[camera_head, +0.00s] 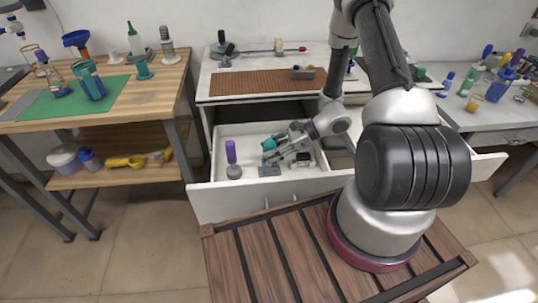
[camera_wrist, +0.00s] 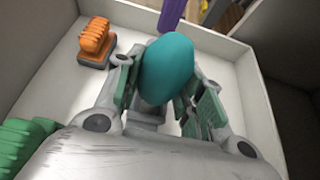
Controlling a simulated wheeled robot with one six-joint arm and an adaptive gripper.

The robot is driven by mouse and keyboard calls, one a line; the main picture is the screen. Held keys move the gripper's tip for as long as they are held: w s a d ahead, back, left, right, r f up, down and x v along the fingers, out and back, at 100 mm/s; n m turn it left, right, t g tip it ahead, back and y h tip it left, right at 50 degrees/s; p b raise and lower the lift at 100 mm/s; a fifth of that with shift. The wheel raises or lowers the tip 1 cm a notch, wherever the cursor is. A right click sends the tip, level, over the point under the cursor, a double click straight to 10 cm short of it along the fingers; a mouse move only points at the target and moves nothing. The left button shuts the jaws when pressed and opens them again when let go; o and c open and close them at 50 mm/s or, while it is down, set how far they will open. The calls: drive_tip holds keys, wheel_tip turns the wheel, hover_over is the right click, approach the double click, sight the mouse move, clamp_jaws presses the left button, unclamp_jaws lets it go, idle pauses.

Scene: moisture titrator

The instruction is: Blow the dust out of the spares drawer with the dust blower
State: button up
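The spares drawer (camera_head: 262,204) is pulled out from the white bench, with pale walls and floor; its wall also shows in the wrist view (camera_wrist: 262,88). My gripper (camera_head: 276,150) is low inside the drawer, pointing left. In the wrist view its two green-padded fingers (camera_wrist: 165,95) stand on either side of a rounded teal bulb, which looks like the dust blower (camera_wrist: 167,69). The pads appear to press on it. The teal bulb also shows at the fingertips in the head view (camera_head: 268,145). Its nozzle is hidden. I cannot make out dust.
A purple-topped object (camera_head: 231,152) stands upright at the drawer's left. An orange-ridged block (camera_wrist: 96,40) and a green ridged piece (camera_wrist: 22,143) lie beside my gripper. The bench top with a brown mat (camera_head: 250,83) is above. A wooden workbench (camera_head: 150,85) stands left.

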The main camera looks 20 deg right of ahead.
sight(272, 140)
clamp_jaws()
drive_tip(key=shift+r, duration=0.1)
drive_tip(key=shift+r, duration=0.95)
drive_tip(key=shift+r, duration=2.45)
drive_tip(key=shift+r, duration=0.1)
drive_tip(key=shift+r, duration=2.4)
